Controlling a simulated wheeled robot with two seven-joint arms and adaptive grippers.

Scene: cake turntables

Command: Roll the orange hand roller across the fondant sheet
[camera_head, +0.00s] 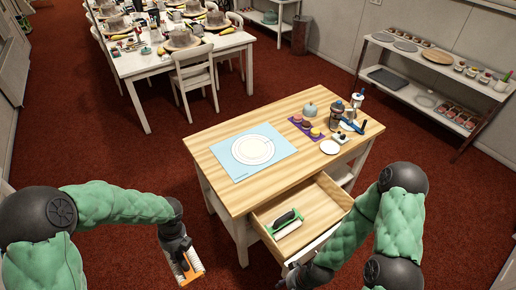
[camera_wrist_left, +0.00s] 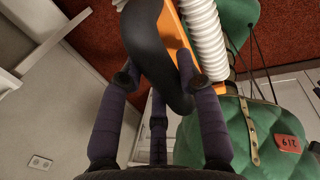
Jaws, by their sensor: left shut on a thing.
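The orange hand roller (camera_head: 187,268) is at the lower left of the head view, with a white ribbed cylinder and an orange frame. My left gripper (camera_head: 180,250) is shut on it, off the table's left front corner. In the left wrist view, the fingers of my left gripper (camera_wrist_left: 157,78) close around its black handle, and the white cylinder of the roller (camera_wrist_left: 206,38) shows beside it. A round white fondant sheet (camera_head: 252,149) lies flat on a light blue mat (camera_head: 228,165) on the table. My right gripper (camera_head: 300,276) is at the open drawer's front; its fingers are unclear.
The wooden table (camera_head: 205,143) has an open drawer (camera_head: 318,207) holding a green-and-white roller (camera_head: 287,222). Macarons on a purple mat (camera_head: 306,127), jars and a white plate (camera_head: 330,147) stand at the table's right. A dining table and chair (camera_head: 193,75) stand behind.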

